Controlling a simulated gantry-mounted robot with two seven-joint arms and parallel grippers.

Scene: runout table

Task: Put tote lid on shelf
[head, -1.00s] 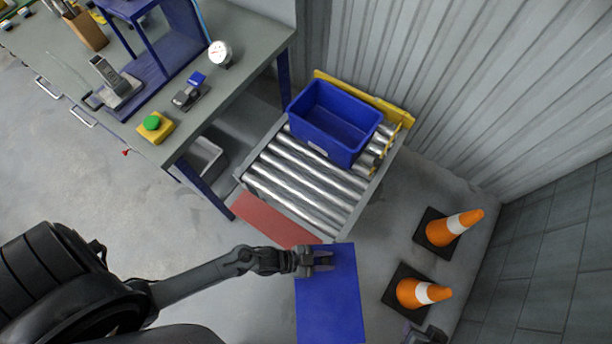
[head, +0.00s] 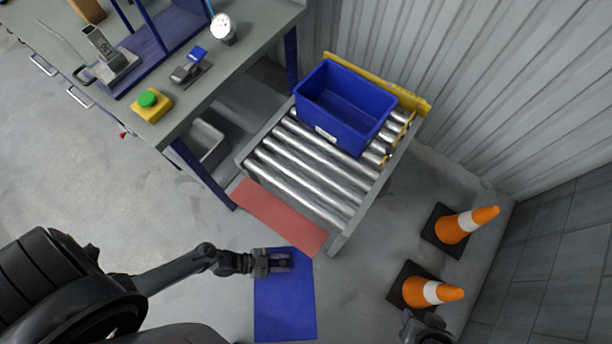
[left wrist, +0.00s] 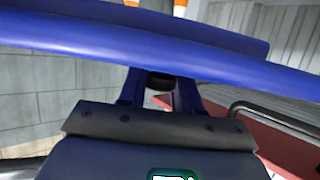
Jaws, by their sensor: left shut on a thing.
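The tote lid (head: 285,310) is a flat blue rectangle in the lower middle of the head view. My left gripper (head: 280,262) is shut on its upper edge, and the lid is held out in front of the roller table. In the left wrist view the lid (left wrist: 190,38) spans the top as a broad blue band, with my left gripper's fingers (left wrist: 160,90) at its edge. A blue shelf frame (head: 165,35) stands on the workbench at upper left. My right gripper (head: 425,328) shows only partly at the bottom right, its fingers unclear.
A blue tote (head: 345,105) stands on the roller table (head: 310,170). A red panel (head: 278,215) lies along the table's near side. Two orange cones (head: 465,225) stand at right. The workbench (head: 235,60) holds several small items. Grey floor is clear at left.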

